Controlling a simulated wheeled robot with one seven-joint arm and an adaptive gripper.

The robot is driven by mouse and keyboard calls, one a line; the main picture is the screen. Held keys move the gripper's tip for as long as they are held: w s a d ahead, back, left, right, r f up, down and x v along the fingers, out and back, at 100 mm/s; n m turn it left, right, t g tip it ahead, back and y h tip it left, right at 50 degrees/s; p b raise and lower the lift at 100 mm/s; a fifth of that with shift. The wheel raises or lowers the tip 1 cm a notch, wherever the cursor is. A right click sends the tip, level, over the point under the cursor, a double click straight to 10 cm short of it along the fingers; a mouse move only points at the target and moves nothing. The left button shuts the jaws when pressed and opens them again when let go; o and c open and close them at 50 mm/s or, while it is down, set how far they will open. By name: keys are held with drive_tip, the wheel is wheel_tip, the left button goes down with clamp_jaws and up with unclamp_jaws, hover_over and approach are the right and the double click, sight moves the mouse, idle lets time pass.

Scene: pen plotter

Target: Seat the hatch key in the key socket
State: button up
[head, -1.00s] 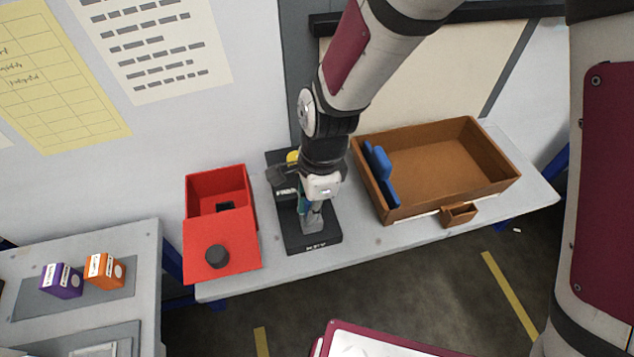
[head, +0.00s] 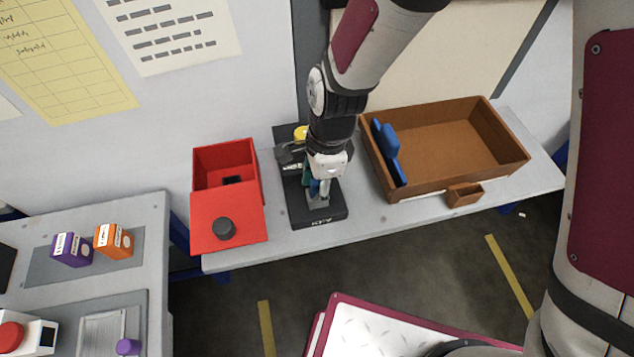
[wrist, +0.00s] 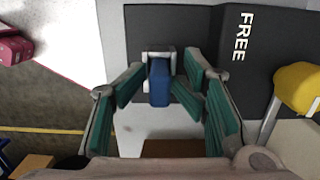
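The blue hatch key (wrist: 159,88) stands at the grey key socket (wrist: 152,54) in the wrist view. It appears upright in it, but its lower end and depth are hidden. My gripper (wrist: 160,80) has its teal-padded fingers on either side of the key, with a visible gap at each side. In the head view my gripper (head: 318,188) is low over the black base plate (head: 318,216), and only a bit of blue shows between the fingers. The plate's front lettering is small there.
A red open box (head: 228,220) with a dark knob stands to the left. A brown tray (head: 455,178) holding blue parts (head: 389,145) is on the right. A yellow knob (head: 301,133) is behind my gripper; it also shows in the wrist view (wrist: 298,88), beside "FREE" lettering.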

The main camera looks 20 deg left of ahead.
drive_tip(key=shift+s+d, duration=0.1)
wheel_tip(320, 180, up, 13)
drive_tip(key=w+d, duration=0.1)
drive_tip(key=w+d+r+n+t, duration=0.1)
drive_tip(key=d+r+n+t, duration=0.15)
drive_tip(key=d+r, duration=0.45)
drive_tip(key=d+r+n+t, duration=0.1)
drive_tip(key=d+r+n, duration=0.25)
drive_tip(key=d, duration=0.55)
drive_tip(key=s+d+r+n+t, duration=0.1)
drive_tip(key=s+d+r+n, duration=0.1)
drive_tip(key=d, duration=0.2)
drive_tip(key=s+d+r+n+t, duration=0.1)
drive_tip(key=s+d+r, duration=0.1)
drive_tip(key=d, duration=0.3)
drive_tip(key=s+d+r+n+t+h, duration=0.1)
drive_tip(key=s+d+n, duration=0.1)
drive_tip(key=s+d, duration=0.2)
drive_tip(key=shift+s+d+r+n, duration=0.15)
drive_tip(key=shift+d+r+n, duration=0.15)
drive_tip(key=shift+r, duration=0.1)
drive_tip(key=shift+a, duration=0.1)
